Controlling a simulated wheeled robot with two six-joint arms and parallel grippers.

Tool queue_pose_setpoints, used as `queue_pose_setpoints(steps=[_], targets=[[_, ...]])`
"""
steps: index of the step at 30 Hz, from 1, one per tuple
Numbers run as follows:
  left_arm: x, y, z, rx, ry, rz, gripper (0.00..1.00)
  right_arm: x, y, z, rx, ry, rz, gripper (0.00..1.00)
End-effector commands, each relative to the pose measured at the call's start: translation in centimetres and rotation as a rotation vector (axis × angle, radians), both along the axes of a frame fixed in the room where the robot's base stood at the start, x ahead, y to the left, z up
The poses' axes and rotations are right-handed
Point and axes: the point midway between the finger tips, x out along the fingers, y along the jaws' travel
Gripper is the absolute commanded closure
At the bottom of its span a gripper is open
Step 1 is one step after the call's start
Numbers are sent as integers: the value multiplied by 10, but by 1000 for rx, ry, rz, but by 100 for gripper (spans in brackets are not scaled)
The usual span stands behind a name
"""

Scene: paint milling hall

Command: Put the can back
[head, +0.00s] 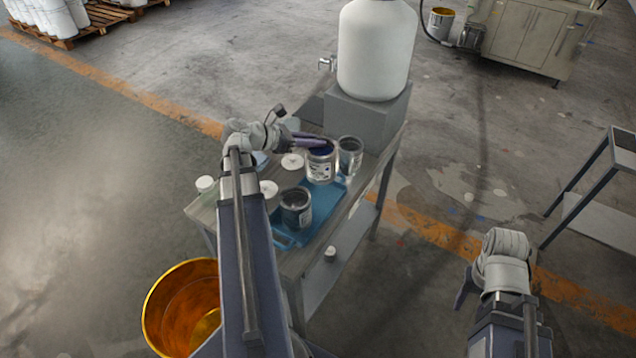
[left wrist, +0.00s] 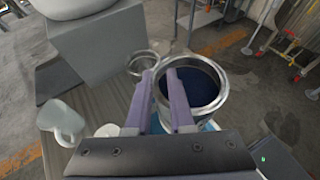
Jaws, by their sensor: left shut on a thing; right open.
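A metal can of dark blue paint (head: 320,168) with a printed label is upright at the back of the blue tray (head: 284,240); I cannot tell whether it touches the tray. My left gripper (head: 326,146) is shut on its rim. In the left wrist view the fingers (left wrist: 161,78) straddle the near-left wall of the can (left wrist: 208,104), one finger inside. A second can (head: 296,210) with dark contents stands on the tray nearer me. A clear or bare metal container (head: 350,158) stands right of the held can. My right gripper (head: 462,290) is empty, away from the table.
The narrow bench (head: 352,222) has a lower shelf. A large white tank (head: 376,50) on a grey block (head: 366,115) stands behind. An orange bucket (head: 180,305) is on the floor at left. Another table (head: 622,150) is at right.

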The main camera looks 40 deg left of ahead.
Motion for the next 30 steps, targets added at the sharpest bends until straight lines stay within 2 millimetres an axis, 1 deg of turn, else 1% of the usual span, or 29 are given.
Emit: queue_pose_setpoints(steps=[1,10,13,20,23,30], targets=[[0,0,-8,-2,-1,0,100,0,0,-9,0,0,0,50],[0,0,-52,-2,-1,0,100,0,0,-52,0,0,0,50],[0,0,-59,-2,-1,0,100,0,0,-59,0,0,0,50],[0,0,-60,-2,-1,0,100,0,0,-60,0,0,0,50],[0,0,-67,-2,-1,0,100,0,0,-68,0,0,0,50],[0,0,-95,-2,-1,0,100,0,0,-95,0,0,0,50]])
